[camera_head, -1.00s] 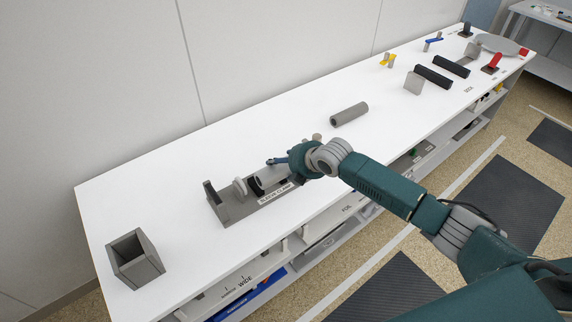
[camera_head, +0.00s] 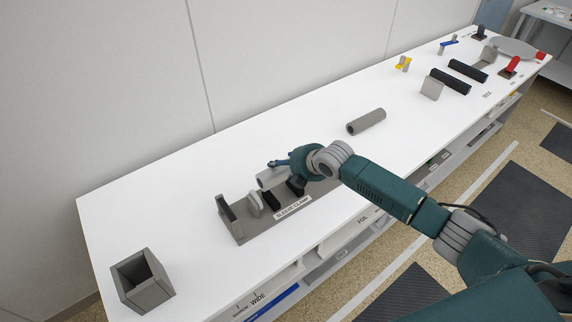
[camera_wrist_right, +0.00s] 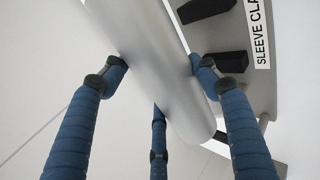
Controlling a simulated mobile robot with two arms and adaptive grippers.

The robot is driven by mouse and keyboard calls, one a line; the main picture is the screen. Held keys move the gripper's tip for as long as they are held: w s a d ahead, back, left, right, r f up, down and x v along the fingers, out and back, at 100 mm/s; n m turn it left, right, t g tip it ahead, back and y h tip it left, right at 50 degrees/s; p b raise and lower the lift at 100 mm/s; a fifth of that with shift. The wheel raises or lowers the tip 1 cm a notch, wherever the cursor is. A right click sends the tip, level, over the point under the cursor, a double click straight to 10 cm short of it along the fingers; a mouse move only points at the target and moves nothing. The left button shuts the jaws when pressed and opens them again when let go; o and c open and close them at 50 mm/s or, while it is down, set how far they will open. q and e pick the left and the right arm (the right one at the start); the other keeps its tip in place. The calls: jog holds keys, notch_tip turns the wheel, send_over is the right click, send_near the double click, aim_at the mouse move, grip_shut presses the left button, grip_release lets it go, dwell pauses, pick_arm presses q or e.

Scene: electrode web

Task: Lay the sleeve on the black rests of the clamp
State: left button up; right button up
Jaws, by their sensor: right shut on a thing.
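The grey sleeve (camera_head: 270,178) is held by my right gripper (camera_head: 284,170), whose blue fingers close around it. In the right wrist view the sleeve (camera_wrist_right: 155,55) runs slantwise between the fingers. The sleeve clamp (camera_head: 238,228) is a grey base with upright plates on the white table. Its black rests (camera_head: 271,199) stand bare, in front of and to the right of the sleeve's near end. The sleeve is behind the rests and appears raised off the table. In the right wrist view the black rests (camera_wrist_right: 204,10) lie to the right of the sleeve. My left gripper is not seen.
An open grey box (camera_head: 143,280) stands at the table's near left corner. Another grey tube (camera_head: 366,121) lies farther right. Black tubes (camera_head: 450,82) and small coloured stands are at the far end. The table (camera_head: 200,165) behind the clamp is clear.

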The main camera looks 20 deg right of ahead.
notch_tip(320, 180, down, 6)
jog(key=b, duration=0.4)
jog(key=shift+w+r, duration=0.15)
jog(key=shift+f+b, duration=0.45)
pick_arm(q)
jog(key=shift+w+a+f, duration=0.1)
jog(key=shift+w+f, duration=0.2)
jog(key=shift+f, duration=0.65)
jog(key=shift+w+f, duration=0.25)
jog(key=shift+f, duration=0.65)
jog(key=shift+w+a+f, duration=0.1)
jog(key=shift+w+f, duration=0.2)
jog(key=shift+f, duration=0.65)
pick_arm(e)
jog(key=shift+a, duration=0.1)
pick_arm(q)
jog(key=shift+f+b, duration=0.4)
pick_arm(e)
jog(key=shift+f, duration=0.55)
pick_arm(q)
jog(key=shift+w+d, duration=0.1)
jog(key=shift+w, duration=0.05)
pick_arm(e)
jog(key=o, duration=1.7)
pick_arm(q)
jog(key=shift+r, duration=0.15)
pick_arm(e)
jog(key=shift+r, duration=0.15)
